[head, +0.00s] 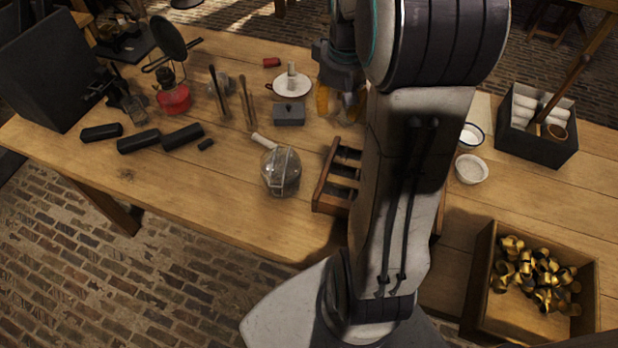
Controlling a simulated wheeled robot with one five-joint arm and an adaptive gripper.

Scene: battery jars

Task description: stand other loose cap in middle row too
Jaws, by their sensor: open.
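The wooden divided rack (321,197) stands at the middle of the table, with dark compartments showing along its left side. My arm hides most of it, including much of its middle row. My gripper (339,108) is behind the rack, above the table, pointing down with its orange fingers apart. I see nothing held between them, though my arm covers part of the right side. I cannot make out a loose cap for certain. Many brass and black curved pieces (541,272) lie heaped in a wooden box (480,285) at the lower right.
A glass jar (281,171) stands left of the rack. A grey block (289,115), a white dish (292,86) and a red cylinder (271,62) are behind it. Two bowls (471,169) and a dark crate (537,146) stand right.

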